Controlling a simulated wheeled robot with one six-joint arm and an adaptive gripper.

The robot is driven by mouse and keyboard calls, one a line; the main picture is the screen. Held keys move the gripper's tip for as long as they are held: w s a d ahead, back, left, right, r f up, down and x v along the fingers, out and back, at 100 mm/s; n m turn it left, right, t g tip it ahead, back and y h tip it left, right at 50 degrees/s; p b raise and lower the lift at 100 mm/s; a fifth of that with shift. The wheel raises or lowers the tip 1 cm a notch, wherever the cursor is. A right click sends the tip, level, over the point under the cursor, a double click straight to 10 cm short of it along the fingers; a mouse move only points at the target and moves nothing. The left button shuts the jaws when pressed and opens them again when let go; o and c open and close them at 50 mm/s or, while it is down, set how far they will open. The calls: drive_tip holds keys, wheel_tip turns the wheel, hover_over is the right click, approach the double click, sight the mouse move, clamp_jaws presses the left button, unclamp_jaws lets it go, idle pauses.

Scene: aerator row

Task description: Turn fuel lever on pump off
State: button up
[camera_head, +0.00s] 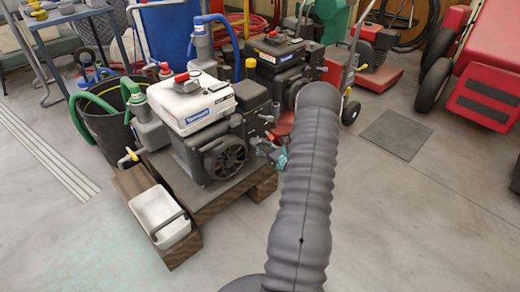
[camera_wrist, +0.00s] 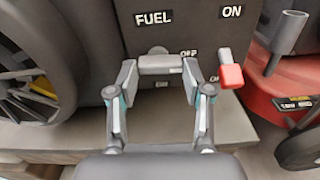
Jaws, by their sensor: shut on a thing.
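The pump (camera_head: 195,110), with a white tank top, red cap and black engine, stands on a wooden pallet. In the wrist view its dark panel (camera_wrist: 185,30) carries the words FUEL and ON above, and a partly hidden OFF lower down. My gripper (camera_wrist: 160,68) is shut on a short grey piece below the FUEL label, which looks like the fuel lever (camera_wrist: 160,62); the fingertips cover its ends. A red-tipped lever (camera_wrist: 231,75) sits right of my fingers, apart from them. In the head view my gripper (camera_head: 270,152) is at the engine's right side, mostly hidden by my arm.
A white tub (camera_head: 160,218) sits at the pallet's (camera_head: 215,200) front left. A second engine (camera_head: 285,62) stands behind. Red machines (camera_head: 485,80) are at the right. Open floor (camera_head: 420,230) lies to the right of my arm.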

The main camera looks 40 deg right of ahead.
drive_tip(key=shift+n, duration=0.5)
drive_tip(key=o, duration=1.2)
drive_tip(key=shift+c, duration=0.2)
drive_tip(key=shift+s, duration=0.1)
drive_tip(key=s+d, duration=0.1)
drive_tip(key=s, duration=1)
drive_tip(key=shift+s, duration=0.4)
